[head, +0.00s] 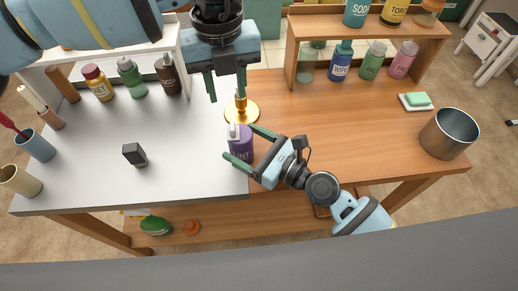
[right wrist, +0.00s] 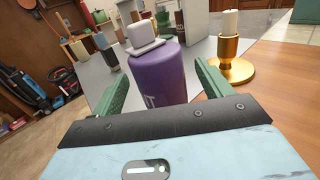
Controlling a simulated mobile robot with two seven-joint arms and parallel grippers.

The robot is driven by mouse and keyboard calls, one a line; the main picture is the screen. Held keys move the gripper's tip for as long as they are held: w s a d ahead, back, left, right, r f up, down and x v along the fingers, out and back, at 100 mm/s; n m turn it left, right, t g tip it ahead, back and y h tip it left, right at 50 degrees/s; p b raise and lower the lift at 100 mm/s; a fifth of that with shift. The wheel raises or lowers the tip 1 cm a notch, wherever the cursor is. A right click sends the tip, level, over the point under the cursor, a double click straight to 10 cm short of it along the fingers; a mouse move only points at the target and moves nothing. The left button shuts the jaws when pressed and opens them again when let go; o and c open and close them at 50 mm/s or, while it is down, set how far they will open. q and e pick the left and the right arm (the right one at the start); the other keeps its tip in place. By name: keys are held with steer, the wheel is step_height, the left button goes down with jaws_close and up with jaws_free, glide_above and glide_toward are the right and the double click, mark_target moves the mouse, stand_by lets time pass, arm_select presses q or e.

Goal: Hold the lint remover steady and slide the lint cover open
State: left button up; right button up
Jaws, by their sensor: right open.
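The lint remover (head: 241,148) is a purple bottle with "LINT" on its front. It stands upright near the edge where the white tabletop meets the wooden one. Its white top (right wrist: 142,38) shows in the right wrist view, above the purple body (right wrist: 157,75). My right gripper (head: 240,142) is open, with its green fingers on either side of the bottle; I cannot tell whether they touch it. My left gripper (head: 227,97) is open and empty, pointing down, higher and behind the bottle. The bottle's lower part is partly hidden by my right gripper.
A brass candle holder (head: 241,112) stands close behind the bottle. A small dark block (head: 134,154) lies on the white top (head: 80,177). Several bottles line the back. A metal bucket (head: 449,134) and a soap dish (head: 416,103) stand right. The middle wooden top (head: 340,130) is clear.

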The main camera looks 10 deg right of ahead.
mark_target(235, 139)
steer(key=shift+x, duration=1.7)
steer(key=shift+c, duration=0.5)
steer(key=c, duration=1)
steer(key=shift+c, duration=0.2)
steer(key=o, duration=0.4)
steer(key=shift+c, duration=1.4)
